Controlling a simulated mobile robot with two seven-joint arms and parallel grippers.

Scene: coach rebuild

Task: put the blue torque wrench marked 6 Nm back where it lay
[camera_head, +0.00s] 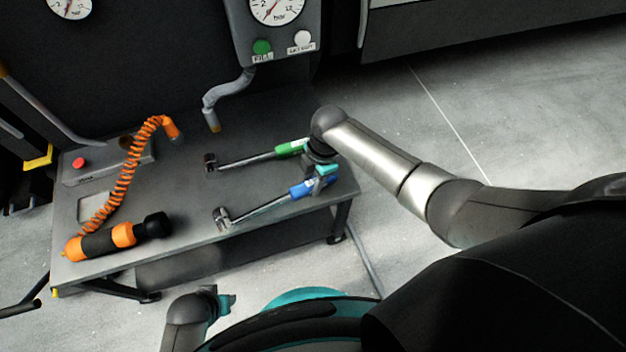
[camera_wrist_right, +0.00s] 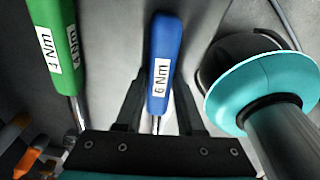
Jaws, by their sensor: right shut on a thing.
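The blue torque wrench (camera_head: 275,200) lies lengthwise over the right part of the grey bench, its metal head to the left. In the right wrist view its blue handle (camera_wrist_right: 165,45) reads "6 Nm" and sits between my fingers. My right gripper (camera_head: 318,182) is shut on this handle near the bench's right end. I cannot tell whether the wrench touches the bench top. A green-handled wrench (camera_head: 290,149) lies behind it, roughly parallel; its handle also shows in the right wrist view (camera_wrist_right: 58,45). My left gripper (camera_head: 225,303) is in front of the bench, its jaws unclear.
The grey bench (camera_head: 185,190) carries an orange-and-black tool (camera_head: 105,240) at the front left, an orange coiled hose (camera_head: 125,180) and a box with a red button (camera_head: 79,163). A gauge panel (camera_head: 278,30) stands behind. The bench middle, left of the wrench heads, is clear.

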